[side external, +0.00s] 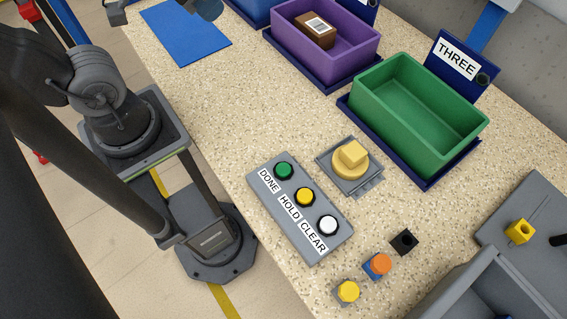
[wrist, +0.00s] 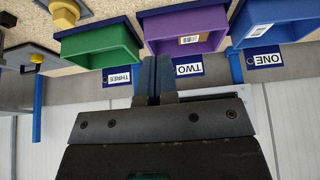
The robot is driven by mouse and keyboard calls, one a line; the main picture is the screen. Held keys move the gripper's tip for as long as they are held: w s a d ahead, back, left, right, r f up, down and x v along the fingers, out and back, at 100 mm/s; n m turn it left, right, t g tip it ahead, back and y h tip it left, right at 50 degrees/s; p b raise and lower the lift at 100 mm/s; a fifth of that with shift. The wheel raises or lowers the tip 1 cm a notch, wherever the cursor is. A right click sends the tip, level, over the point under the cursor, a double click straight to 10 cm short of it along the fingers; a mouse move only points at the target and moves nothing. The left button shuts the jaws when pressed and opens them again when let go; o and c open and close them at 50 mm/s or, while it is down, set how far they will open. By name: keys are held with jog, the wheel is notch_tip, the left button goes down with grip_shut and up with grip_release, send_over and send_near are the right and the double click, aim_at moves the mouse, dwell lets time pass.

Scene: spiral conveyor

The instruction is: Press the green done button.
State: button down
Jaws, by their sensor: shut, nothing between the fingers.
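The green done button (side external: 284,170) sits at the far left end of a grey button panel (side external: 262,180) on the speckled counter, above the label DONE. A yellow hold button (side external: 305,196) and a white clear button (side external: 328,224) follow on the same panel. My gripper (wrist: 155,62) shows in the wrist view with its two dark fingers together and nothing between them. It points toward the row of bins, and the button panel is not in the wrist view. The fingers cannot be made out in the side external view.
A yellow knob on a grey plate (side external: 370,186) stands right of the panel. Behind are a green bin (side external: 462,143), a purple bin (side external: 283,42) holding a brown box (side external: 315,30), and a blue mat (side external: 185,38). Small coloured blocks lie near the front. Counter left of the panel is clear.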

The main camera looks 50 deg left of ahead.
jog(key=w+d+f+m+g+y, duration=0.2)
jog(key=d+f+m+g+y, duration=0.15)
jog(key=d+g, duration=0.5)
jog(key=m+t+y, duration=0.1)
jog(key=m+y, duration=0.2)
jog(key=y, duration=0.3)
send_over(282, 171)
jog(key=shift+h, duration=0.25)
jog(key=shift+f, duration=2.8)
jog(key=shift+f, duration=4.4)
jog(key=shift+f, duration=0.4)
